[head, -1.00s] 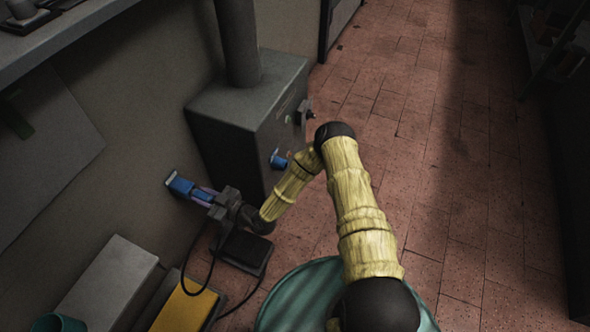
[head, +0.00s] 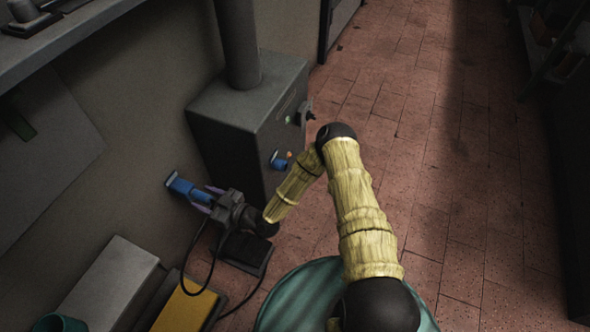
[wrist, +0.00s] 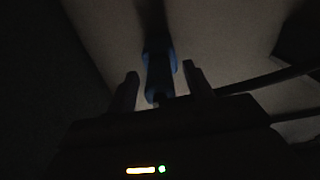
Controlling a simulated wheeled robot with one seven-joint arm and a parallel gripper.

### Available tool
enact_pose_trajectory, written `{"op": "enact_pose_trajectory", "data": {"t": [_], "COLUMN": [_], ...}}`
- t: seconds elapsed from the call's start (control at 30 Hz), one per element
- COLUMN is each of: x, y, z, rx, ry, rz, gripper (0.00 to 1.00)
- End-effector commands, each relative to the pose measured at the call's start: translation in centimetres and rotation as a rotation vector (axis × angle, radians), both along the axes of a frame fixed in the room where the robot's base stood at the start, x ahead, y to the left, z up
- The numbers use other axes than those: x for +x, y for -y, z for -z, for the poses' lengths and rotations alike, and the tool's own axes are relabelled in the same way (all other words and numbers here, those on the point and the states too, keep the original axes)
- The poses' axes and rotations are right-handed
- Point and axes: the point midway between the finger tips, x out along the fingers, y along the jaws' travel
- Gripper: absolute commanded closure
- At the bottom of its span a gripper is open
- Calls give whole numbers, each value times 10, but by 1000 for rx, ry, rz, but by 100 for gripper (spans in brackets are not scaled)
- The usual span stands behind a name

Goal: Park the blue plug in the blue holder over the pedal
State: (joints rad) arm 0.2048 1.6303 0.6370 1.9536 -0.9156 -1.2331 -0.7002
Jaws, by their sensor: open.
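The blue holder (head: 176,184) sticks out from the wall at left, above the black pedal (head: 243,249) on the floor. The blue plug (head: 201,196) is in line with the holder and appears seated in it; the exact joint is too small to tell. My gripper (head: 208,197) is open, its two purple fingers apart on either side of the plug. In the dim wrist view the plug (wrist: 158,82) shows between the fingers (wrist: 160,80), with visible gaps on both sides. The holder (wrist: 157,48) shows dark blue beyond it.
A grey cabinet (head: 235,115) with a pipe stands behind my arm, with a blue fitting (head: 278,160) on its front. A dark cable (head: 187,265) loops down beside the pedal. A yellow-topped box (head: 188,308) and a grey box (head: 110,285) stand at lower left.

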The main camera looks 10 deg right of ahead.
Motion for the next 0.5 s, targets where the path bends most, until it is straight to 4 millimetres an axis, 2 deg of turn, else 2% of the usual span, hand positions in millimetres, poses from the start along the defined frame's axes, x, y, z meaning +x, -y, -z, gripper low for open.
{"op": "enact_pose_trajectory", "data": {"t": [0.5], "x": [-59], "y": [82], "z": [-3], "rx": [-1], "ry": [-4], "rz": [2], "gripper": [48]}}
